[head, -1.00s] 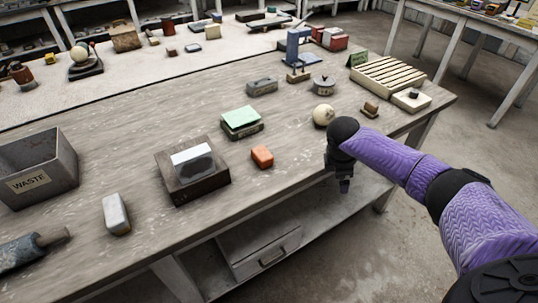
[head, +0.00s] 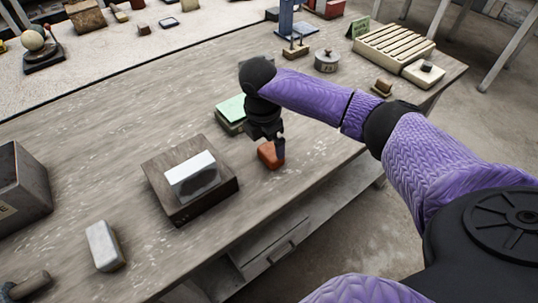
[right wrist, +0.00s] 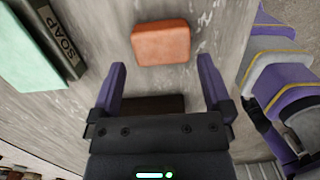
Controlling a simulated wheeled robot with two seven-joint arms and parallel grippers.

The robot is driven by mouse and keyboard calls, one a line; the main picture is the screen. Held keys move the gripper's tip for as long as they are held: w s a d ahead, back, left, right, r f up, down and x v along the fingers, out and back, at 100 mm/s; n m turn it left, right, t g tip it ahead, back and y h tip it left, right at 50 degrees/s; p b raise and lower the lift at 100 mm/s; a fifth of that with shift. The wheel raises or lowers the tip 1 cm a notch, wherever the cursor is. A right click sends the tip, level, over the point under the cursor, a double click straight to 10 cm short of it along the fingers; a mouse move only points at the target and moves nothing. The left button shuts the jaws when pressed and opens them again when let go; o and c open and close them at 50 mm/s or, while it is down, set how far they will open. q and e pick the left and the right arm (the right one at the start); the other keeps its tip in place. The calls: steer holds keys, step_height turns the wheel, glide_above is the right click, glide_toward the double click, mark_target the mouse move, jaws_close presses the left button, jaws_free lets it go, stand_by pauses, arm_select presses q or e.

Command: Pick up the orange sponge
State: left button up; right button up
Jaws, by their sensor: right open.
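The orange sponge (head: 267,156) lies on the grey worktable (head: 130,100), right of the dark wooden box and close to the table's front edge. In the right wrist view the sponge (right wrist: 161,43) shows whole, a little beyond the fingertips and between their lines. My right gripper (head: 279,150) is over the sponge in the head view and partly covers it. In the right wrist view its two purple fingers (right wrist: 161,72) are spread wide with nothing between them. My left gripper is not in view.
A pale block (head: 104,246) lies farther left. A slatted rack (head: 395,45) stands at the back right.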

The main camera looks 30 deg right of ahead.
mark_target(271, 150)
steer(key=f, duration=0.1)
steer(key=f+b, duration=0.1)
steer(key=f, duration=0.1)
steer(key=f+b, duration=0.1)
steer(key=shift+s+d+f, duration=0.1)
steer(key=shift+d+f, duration=0.2)
steer(key=shift+d, duration=0.05)
steer(key=shift+r, duration=0.15)
steer(key=c, duration=0.9)
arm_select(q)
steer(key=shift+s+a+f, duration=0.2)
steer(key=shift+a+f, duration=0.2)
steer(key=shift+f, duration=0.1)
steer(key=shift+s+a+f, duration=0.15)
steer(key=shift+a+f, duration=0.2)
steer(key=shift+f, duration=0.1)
arm_select(e)
step_height(271, 150, up, 9)
steer(key=p, duration=0.4)
steer(key=shift+r, duration=0.15)
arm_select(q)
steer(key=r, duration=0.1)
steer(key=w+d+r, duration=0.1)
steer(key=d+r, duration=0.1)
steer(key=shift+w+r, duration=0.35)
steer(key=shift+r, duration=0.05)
arm_select(e)
steer(key=shift+r, duration=0.4)
